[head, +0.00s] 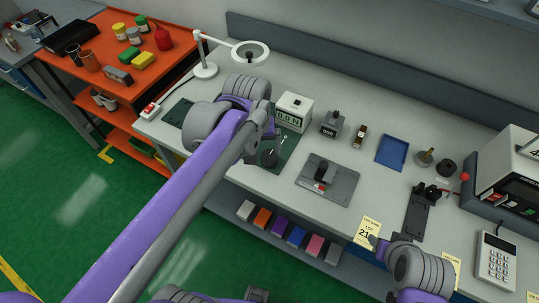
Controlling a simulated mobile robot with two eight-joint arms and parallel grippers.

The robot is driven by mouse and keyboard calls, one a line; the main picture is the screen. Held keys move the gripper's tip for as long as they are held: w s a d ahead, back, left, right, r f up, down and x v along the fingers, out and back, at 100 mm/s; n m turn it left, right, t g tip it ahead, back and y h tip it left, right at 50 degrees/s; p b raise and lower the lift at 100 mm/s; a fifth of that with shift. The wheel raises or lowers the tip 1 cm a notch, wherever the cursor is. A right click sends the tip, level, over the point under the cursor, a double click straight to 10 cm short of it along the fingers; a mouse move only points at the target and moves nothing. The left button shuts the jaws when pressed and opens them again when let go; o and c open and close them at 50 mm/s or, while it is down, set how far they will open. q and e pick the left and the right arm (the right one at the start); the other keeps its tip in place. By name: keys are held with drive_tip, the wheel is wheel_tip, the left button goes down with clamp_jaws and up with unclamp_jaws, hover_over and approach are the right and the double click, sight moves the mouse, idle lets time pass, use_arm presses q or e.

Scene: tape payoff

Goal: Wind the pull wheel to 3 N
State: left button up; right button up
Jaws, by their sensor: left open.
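The force readout (293,112), a white box with a dark display, stands on the bench and appears to show 0.0 N. In front of it a dark round part (268,158) with a thin pale rod beside it lies on the green mat (289,150); it may be the pull wheel, but I cannot tell. My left gripper (268,126) is open just left of the readout, above the mat; its arm hides much of this area, and I see no contact. My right gripper (377,243) is at the bench's front edge by the lot card; its jaws are unclear.
A grey fixture plate (341,185) with a black block lies mid-bench. A blue tray (392,152) and a black stand (417,215) are to its right. A lamp (206,68) stands at the left, a calculator-like keypad (496,258) at the right.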

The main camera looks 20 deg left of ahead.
sight(270, 155)
use_arm(q)
drive_tip(key=w+n+g, duration=0.2)
drive_tip(key=w+n, duration=0.1)
drive_tip(key=w, duration=0.3)
wheel_tip(270, 155, down, 11)
drive_tip(key=shift+d+r+b, duration=0.15)
drive_tip(key=shift+r+b, duration=0.05)
drive_tip(key=shift+b, duration=0.45)
use_arm(e)
drive_tip(key=shift+s+f, duration=0.2)
drive_tip(key=shift+f, duration=0.4)
drive_tip(key=shift+s+f, duration=0.2)
drive_tip(key=shift+f, duration=0.35)
use_arm(q)
drive_tip(key=c, duration=1.4)
drive_tip(key=shift+o, duration=0.2)
drive_tip(key=shift+m, duration=0.4)
